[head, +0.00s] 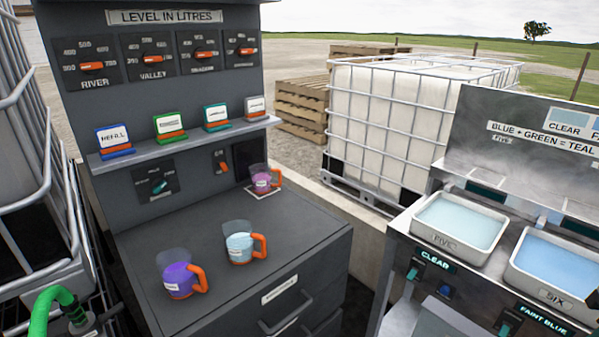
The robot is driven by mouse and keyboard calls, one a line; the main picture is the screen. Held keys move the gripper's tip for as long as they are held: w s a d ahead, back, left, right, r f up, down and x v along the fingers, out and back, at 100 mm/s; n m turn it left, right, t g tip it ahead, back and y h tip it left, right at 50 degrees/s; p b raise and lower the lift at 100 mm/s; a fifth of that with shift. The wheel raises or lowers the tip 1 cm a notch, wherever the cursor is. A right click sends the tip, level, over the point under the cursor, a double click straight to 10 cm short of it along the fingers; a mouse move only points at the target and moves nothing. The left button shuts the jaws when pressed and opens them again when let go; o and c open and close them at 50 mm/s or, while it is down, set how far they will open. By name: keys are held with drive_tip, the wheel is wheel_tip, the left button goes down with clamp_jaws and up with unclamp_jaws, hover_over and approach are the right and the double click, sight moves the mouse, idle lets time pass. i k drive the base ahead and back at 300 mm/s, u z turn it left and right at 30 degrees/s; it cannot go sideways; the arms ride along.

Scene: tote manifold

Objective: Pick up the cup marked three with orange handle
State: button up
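Three clear cups with orange handles show in the head view. One cup (177,274) holds purple liquid and stands at the front left of the dark grey counter (215,305). A second cup (238,243) holds pale blue liquid and stands to its right and farther back. A third cup (261,180) holds pinkish-purple liquid and stands on a white-edged square at the back, near the panel. All three are upright and apart, handles to the right. Their labels are too small to read, so I cannot tell which is marked three. My gripper is not in view.
A shelf (180,143) with several small signs sits above the counter, under a panel of orange-pointer dials (152,57). A green hose (50,295) is at lower left. The counter's front right is clear.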

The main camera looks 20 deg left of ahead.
sight(260, 173)
drive_tip(key=u, duration=0.15)
drive_tip(key=i, duration=1)
drive_tip(key=u, duration=0.6)
